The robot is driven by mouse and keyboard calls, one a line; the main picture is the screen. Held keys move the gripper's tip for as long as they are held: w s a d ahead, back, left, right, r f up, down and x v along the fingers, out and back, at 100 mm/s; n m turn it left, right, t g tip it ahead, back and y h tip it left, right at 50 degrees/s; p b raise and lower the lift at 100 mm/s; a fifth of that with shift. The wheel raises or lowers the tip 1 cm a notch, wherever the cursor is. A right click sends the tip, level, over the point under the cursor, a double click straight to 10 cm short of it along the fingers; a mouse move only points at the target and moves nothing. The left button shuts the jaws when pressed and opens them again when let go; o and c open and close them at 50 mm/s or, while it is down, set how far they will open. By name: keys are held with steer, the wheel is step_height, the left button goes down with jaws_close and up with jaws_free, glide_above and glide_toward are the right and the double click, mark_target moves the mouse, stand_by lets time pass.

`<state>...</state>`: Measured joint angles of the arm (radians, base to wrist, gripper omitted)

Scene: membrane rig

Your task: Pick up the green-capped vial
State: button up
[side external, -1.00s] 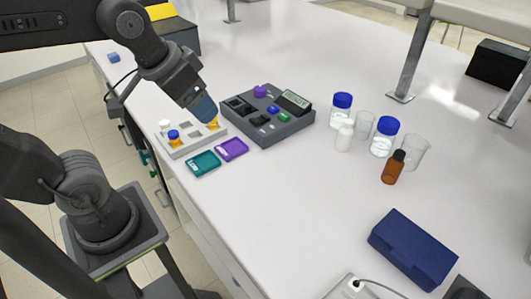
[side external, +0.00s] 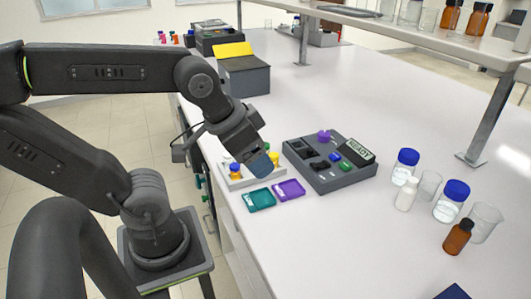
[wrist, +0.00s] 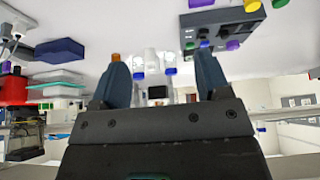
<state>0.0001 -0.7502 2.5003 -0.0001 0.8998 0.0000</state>
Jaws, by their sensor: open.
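My gripper (side external: 257,163) is over the small white rack (side external: 235,184), and from the side its fingers cover part of it. The wrist view shows the two blue-grey fingers (wrist: 163,76) apart with nothing held between them. A green round top (wrist: 279,3), possibly the green cap, is cut off at the top right edge of the wrist view, beside a yellow one (wrist: 252,5). A blue-capped vial (side external: 235,171) with yellow contents stands in the rack.
Teal (side external: 258,199) and purple (side external: 288,189) trays lie in front of the rack. A grey device (side external: 328,178) with a purple knob and a green patch stands to its right. Blue-capped bottles (side external: 405,166), beakers and a brown bottle (side external: 458,237) are farther right. Bench between is clear.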

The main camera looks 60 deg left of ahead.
steer(key=shift+c, duration=0.9)
steer(key=w+a+f+n+g+y, duration=0.2)
steer(key=w+a+n, duration=0.35)
steer(key=a, duration=0.35)
steer(key=w+a+f+n+g+y, duration=0.1)
steer(key=w+a+n+y, duration=0.1)
steer(key=w+a+n, duration=0.6)
steer(key=shift+m, duration=0.95)
steer(key=a+f, duration=0.1)
steer(key=f, duration=0.1)
steer(key=a+f, duration=0.2)
steer(key=f, duration=0.1)
steer(key=s+a+f, duration=0.1)
steer(key=a+f, duration=0.1)
steer(key=shift+a+f, duration=0.25)
steer(key=shift+f, duration=0.15)
steer(key=shift+x, duration=2.95)
steer(key=shift+c, duration=0.2)
steer(key=c, duration=0.9)
